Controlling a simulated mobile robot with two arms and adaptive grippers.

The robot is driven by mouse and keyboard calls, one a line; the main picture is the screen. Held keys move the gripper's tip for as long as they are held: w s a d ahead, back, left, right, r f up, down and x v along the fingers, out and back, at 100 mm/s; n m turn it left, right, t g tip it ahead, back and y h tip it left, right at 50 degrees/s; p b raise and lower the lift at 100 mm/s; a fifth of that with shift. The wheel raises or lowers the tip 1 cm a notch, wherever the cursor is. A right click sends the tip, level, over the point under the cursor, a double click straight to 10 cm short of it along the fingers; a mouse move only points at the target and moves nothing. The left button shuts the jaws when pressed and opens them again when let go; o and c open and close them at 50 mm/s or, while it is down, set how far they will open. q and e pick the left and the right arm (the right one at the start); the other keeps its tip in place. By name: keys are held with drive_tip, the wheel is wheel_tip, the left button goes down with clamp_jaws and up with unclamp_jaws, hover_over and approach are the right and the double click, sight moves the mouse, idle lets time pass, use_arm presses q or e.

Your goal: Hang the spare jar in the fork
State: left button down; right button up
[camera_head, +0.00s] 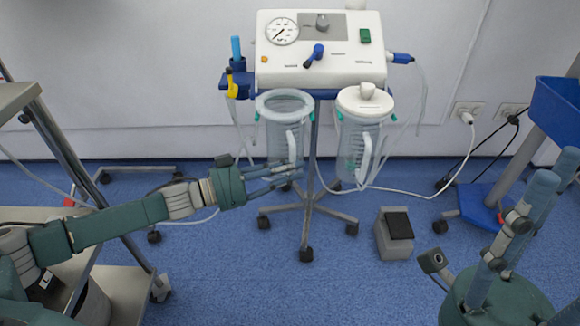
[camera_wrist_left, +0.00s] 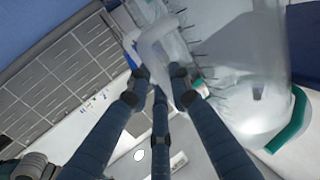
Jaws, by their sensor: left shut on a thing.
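The spare jar (camera_head: 283,107) is a clear, lidless jar with a pale rim and green side clips. It is upright at the left of the suction stand, under the blue shelf. My left gripper (camera_head: 285,175) is shut on its white handle, low on the jar's front. The left wrist view shows the handle (camera_wrist_left: 158,45) between the dark fingertips and the clear jar wall (camera_wrist_left: 245,75) beside it. The fork is hidden behind the jar, so I cannot tell whether the jar sits in it. My right gripper (camera_head: 495,220) is open and empty at the lower right.
A second jar (camera_head: 362,130) with a white lid hangs at the right of the stand. The suction unit (camera_head: 320,60) is above both. A foot pedal (camera_head: 394,232) lies on the floor. A metal trolley stands at the left and a blue-bin cart (camera_head: 556,108) at the right.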

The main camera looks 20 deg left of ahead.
use_arm(q)
drive_tip(key=c, duration=1.5)
unclamp_jaws()
drive_tip(key=shift+r, duration=0.1)
drive_tip(key=shift+s+a, duration=0.1)
drive_tip(key=shift+v, duration=5.9)
